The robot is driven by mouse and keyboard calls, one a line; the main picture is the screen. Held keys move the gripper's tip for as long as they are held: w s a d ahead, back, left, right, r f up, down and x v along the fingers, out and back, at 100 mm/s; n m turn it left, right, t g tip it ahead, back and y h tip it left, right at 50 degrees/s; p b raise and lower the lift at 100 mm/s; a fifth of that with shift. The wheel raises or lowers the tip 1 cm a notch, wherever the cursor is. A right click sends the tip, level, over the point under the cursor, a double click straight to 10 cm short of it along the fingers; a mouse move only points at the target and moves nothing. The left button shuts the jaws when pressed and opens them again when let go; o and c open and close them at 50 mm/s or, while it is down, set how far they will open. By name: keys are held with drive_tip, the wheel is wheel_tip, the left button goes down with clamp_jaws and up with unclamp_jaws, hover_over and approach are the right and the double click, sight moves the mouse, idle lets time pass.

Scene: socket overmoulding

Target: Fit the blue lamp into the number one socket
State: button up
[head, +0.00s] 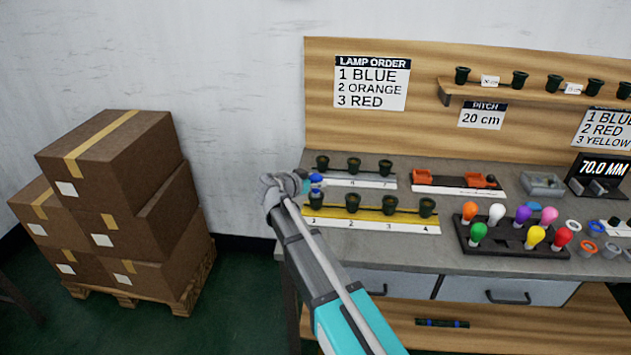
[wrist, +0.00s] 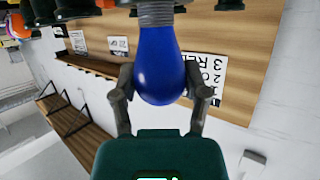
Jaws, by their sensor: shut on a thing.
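My gripper (wrist: 157,88) is shut on the blue lamp (wrist: 161,58), with one finger on each side of its bulb. The lamp's grey threaded base (wrist: 155,15) points to the top of the wrist view, where its end is cut off. In the head view my gripper (head: 304,183) is over the left end of the yellow socket rail (head: 372,216). Blue of the lamp (head: 316,192) shows right at the dark green number one socket (head: 316,201). I cannot tell how far the base is inside the socket.
Sockets two (head: 352,203), three (head: 390,205) and four (head: 427,207) stand empty to the right. A white socket rail (head: 360,181) lies behind. A dark tray (head: 512,247) of coloured lamps stands at right. Stacked boxes (head: 120,220) stand left of the bench.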

drive_tip(key=shift+f, duration=0.2)
drive_tip(key=o, duration=1.1)
drive_tip(key=shift+r, duration=0.1)
wheel_tip(320, 180, up, 8)
drive_tip(key=p, duration=0.8)
drive_tip(key=shift+r, duration=0.15)
idle(0.4)
